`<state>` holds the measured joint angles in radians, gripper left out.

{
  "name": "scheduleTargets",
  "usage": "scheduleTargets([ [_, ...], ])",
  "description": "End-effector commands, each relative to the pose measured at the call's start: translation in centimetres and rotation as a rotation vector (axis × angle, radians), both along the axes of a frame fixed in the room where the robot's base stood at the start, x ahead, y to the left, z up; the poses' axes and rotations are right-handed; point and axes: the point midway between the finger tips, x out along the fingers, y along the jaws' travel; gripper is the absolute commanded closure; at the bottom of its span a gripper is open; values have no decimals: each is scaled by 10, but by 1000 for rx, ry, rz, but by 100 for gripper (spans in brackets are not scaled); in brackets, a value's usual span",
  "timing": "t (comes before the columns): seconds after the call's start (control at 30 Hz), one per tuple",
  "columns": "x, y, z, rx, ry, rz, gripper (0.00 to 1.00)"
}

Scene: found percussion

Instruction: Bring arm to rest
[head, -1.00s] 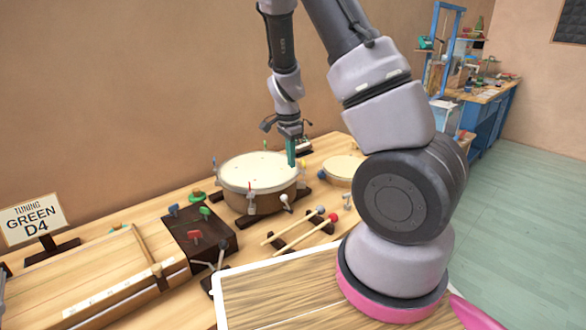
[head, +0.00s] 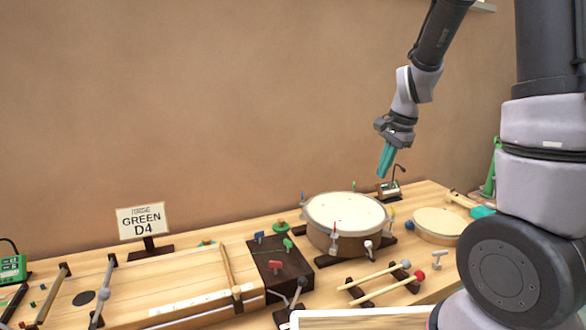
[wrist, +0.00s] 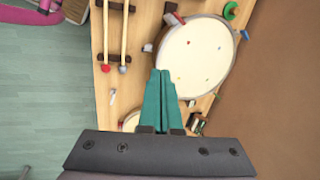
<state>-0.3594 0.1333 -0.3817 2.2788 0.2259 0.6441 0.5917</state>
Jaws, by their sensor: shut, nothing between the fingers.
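My gripper (head: 385,162) hangs above the back of the workbench, to the right of and higher than the large drum (head: 345,212). Its teal fingers are pressed together with nothing between them, pointing down. In the wrist view the shut fingers (wrist: 162,85) overlap the near edge of the drum (wrist: 195,57) in the picture, and they look clear of it. My arm reaches in from the upper right and holds no object.
A smaller drum (head: 438,224) is right of the large one. Two mallets (head: 378,283) lie in front on dark rests. A dark block with coloured pegs (head: 280,265), a stringed board (head: 190,280) and a "GREEN D4" sign (head: 142,220) stand left. The wall is behind.

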Motion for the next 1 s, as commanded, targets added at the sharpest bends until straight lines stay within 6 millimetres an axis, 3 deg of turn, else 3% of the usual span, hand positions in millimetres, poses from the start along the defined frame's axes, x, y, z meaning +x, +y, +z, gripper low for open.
scheduleTargets([
  [0.03,-9,0,22,16,-41,40,100],
  [0.2,-46,2,83,24,-163,205,100],
  [0.5,-128,2,161,-99,-385,477,100],
  [0.7,-169,2,182,-215,-470,594,100],
  [1.0,-183,3,186,-264,-493,635,100],
])
